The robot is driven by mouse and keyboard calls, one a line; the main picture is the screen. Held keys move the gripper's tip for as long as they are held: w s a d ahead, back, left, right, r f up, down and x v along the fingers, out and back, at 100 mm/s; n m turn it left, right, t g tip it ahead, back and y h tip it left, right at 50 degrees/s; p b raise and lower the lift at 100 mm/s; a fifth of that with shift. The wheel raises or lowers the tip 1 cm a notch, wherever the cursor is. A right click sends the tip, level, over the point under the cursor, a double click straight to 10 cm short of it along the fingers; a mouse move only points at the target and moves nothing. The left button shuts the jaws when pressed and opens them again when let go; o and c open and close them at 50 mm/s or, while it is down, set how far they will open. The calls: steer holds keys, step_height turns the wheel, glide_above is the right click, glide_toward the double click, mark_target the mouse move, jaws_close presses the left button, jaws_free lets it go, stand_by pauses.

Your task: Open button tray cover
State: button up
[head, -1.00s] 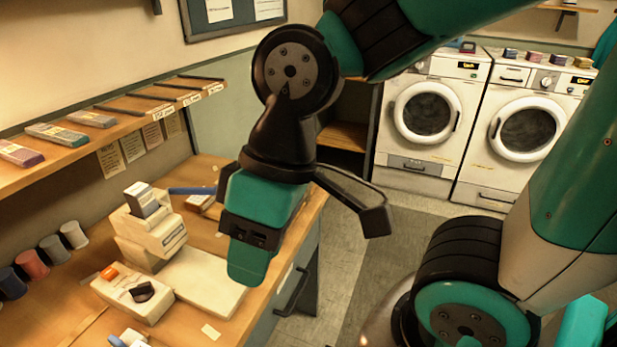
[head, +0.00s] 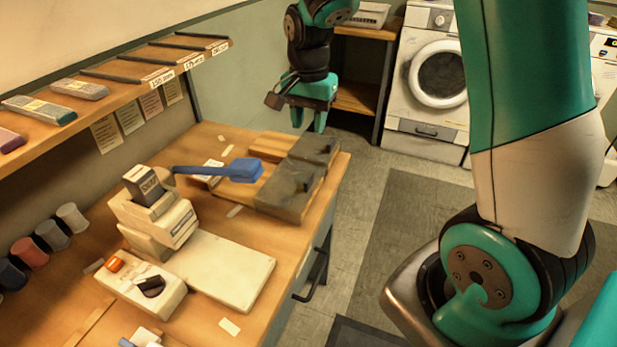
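A low wooden tray (head: 262,143) lies at the far right end of the workbench. Grey cover panels (head: 282,196) with small dark knobs lie over its right side, and bare wood shows on its left. I cannot tell whether the panels are one cover or two. My gripper (head: 309,122) hangs above and behind the far end of the tray, apart from it. Its green fingers point down with a gap between them, and nothing shows in the gap.
A cream machine (head: 165,220) and a control box with a black knob (head: 142,285) stand nearer. A wooden shelf (head: 130,95) runs above. A washer (head: 437,80) stands beyond open floor.

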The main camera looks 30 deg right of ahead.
mark_target(309, 177)
step_height(309, 177, down, 16)
steer(key=shift+r+p, duration=0.2)
steer(key=shift+p, duration=0.1)
steer(key=shift+c, duration=0.2)
jaws_close()
